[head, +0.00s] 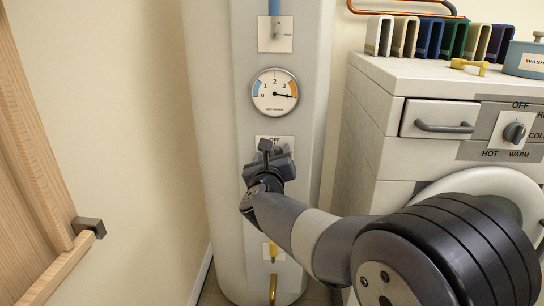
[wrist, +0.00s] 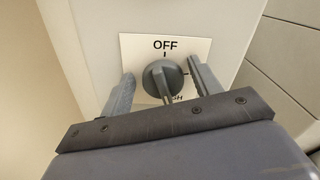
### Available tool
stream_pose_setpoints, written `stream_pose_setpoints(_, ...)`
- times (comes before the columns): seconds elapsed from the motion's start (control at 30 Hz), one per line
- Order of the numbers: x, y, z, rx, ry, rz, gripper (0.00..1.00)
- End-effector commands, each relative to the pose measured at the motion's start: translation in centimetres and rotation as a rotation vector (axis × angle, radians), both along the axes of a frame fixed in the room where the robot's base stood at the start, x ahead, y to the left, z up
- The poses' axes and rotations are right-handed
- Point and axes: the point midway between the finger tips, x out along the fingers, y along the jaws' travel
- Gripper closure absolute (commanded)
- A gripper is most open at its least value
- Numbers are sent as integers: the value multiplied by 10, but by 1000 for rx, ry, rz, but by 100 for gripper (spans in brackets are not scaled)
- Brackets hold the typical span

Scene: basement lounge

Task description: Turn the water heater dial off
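The water heater (head: 215,130) is a tall white tank in the middle of the head view. Its grey dial (wrist: 161,77) sits on a white plate (wrist: 205,45) marked OFF at the top, with a partly covered word at the bottom. The dial's pale pointer line faces down, away from OFF. My gripper (head: 268,153) is in front of this plate and hides most of the dial in the head view. In the wrist view my gripper (wrist: 161,70) is open, with one finger on each side of the dial.
A gauge (head: 274,94) above the dial has its needle near 3. A washer (head: 375,130) with its own OFF/WARM/HOT knob (head: 514,132) stands at right, with several coloured holders and a blue pot (head: 525,58) on top. A wooden door or panel (head: 30,160) is at left.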

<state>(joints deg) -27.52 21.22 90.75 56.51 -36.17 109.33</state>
Motion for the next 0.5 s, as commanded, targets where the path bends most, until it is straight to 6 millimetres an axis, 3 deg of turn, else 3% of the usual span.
stream_pose_setpoints(0.4, 0, 0, 0, 0, 0, 0, 75)
stream_pose_setpoints(0.5, 0, 0, 0, -1, 0, 0, 76)
